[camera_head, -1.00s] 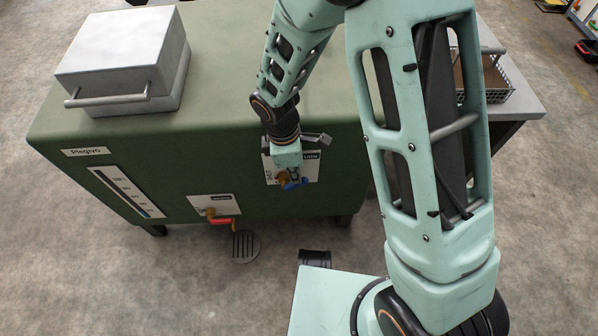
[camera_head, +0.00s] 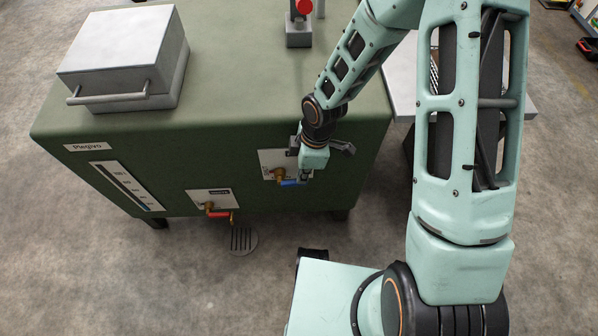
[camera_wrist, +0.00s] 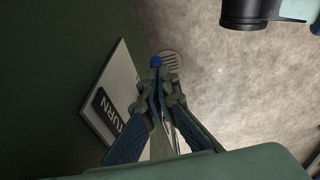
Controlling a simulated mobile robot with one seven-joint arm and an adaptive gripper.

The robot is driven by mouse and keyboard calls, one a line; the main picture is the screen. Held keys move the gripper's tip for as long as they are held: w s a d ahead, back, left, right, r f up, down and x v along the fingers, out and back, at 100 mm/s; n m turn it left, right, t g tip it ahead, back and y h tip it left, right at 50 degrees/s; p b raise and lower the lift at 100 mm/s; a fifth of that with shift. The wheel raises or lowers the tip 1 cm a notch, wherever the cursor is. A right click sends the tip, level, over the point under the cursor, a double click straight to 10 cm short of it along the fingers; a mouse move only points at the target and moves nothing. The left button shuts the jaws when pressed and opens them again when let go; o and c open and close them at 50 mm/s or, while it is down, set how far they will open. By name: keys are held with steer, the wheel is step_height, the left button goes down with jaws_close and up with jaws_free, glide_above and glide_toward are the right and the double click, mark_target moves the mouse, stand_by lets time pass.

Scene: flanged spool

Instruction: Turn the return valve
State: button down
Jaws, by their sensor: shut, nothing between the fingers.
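The return valve has a brass body (camera_head: 279,174) on a white plate on the green tank's front, and a blue handle (camera_head: 290,182) pointing right. My gripper (camera_head: 304,177) is beside the handle's right end; whether they touch I cannot tell. In the wrist view my gripper (camera_wrist: 163,88) has its fingers together, with nothing visible held between them. A blue tip (camera_wrist: 156,61) of the handle shows just past the fingertips. The rest of the valve is hidden behind the fingers.
A second valve with a red handle (camera_head: 219,214) sits lower left on the tank (camera_head: 240,120). A floor drain (camera_head: 243,240) lies below it. A lidded grey box (camera_head: 125,60) and a red-topped device (camera_head: 299,25) stand on top. The floor in front is open.

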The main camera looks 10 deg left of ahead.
steer(key=shift+d+f, duration=0.25)
steer(key=shift+f, duration=0.2)
stand_by(0.5)
